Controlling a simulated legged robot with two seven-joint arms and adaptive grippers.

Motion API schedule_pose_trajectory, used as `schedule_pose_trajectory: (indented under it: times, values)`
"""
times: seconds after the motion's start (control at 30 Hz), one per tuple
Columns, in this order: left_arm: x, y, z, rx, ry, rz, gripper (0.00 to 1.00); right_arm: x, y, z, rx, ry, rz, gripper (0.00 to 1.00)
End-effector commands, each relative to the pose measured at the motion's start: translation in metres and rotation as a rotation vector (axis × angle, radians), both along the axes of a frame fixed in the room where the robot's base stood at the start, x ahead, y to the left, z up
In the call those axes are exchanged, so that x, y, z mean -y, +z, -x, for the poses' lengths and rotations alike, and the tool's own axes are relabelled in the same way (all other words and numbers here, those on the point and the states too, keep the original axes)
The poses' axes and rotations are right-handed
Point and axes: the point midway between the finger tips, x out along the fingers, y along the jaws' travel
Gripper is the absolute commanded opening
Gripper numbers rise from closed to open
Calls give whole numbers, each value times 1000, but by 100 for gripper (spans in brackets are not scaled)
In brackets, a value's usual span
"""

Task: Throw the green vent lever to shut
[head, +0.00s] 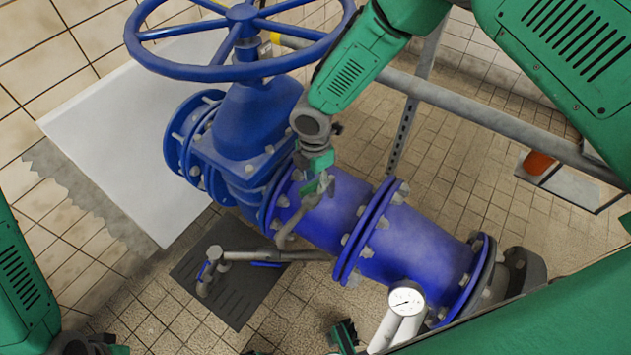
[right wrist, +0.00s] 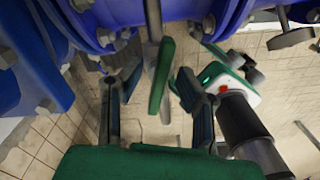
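The green lever (right wrist: 162,75) hangs below a grey stem in the right wrist view, close to the blue pipe. My right gripper (right wrist: 155,85) is open, with one dark finger on each side of the lever and a visible gap to each. In the head view my right gripper (head: 318,186) is beside the blue pipe, just right of the valve body. There the lever is hard to tell apart from the gripper. A small green and black part (head: 343,335) at the lower edge may be my left gripper; its fingers are not clear.
A large blue handwheel (head: 240,40) stands above the blue valve. The blue pipe (head: 415,245) runs to the lower right, with bolted flanges. A white gauge (head: 406,298) stands in front of it. A grey rail (head: 480,120) passes behind. A small grey pipe (head: 270,255) lies left.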

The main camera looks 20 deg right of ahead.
Motion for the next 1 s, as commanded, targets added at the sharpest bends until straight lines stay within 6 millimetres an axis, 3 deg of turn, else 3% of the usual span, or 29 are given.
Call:
schedule_pose_trajectory:
  times: [0.13, 0.43, 0.47, 0.53, 0.57, 1.0]
  values:
    - [0, 0, 0, 0, 0, 0, 40, 0, -11, 0, 0, 0, 0, 31]
    - [0, 0, 0, 0, 0, 0, 40, 0, -14, 1, 0, 0, 0, 31]
    - [0, 0, 0, 0, 0, 0, 40, 0, -14, 1, 0, 0, 0, 28]
    - [0, 0, 0, 0, 0, 0, 40, 0, -14, 1, 0, 0, 0, 3]
    - [0, 0, 0, 0, 0, 0, 40, 0, -14, 0, 0, 0, 0, 0]
    - [0, -1, 0, 0, 0, 0, 40, 0, -13, -1, -2, -60, 4, 0]
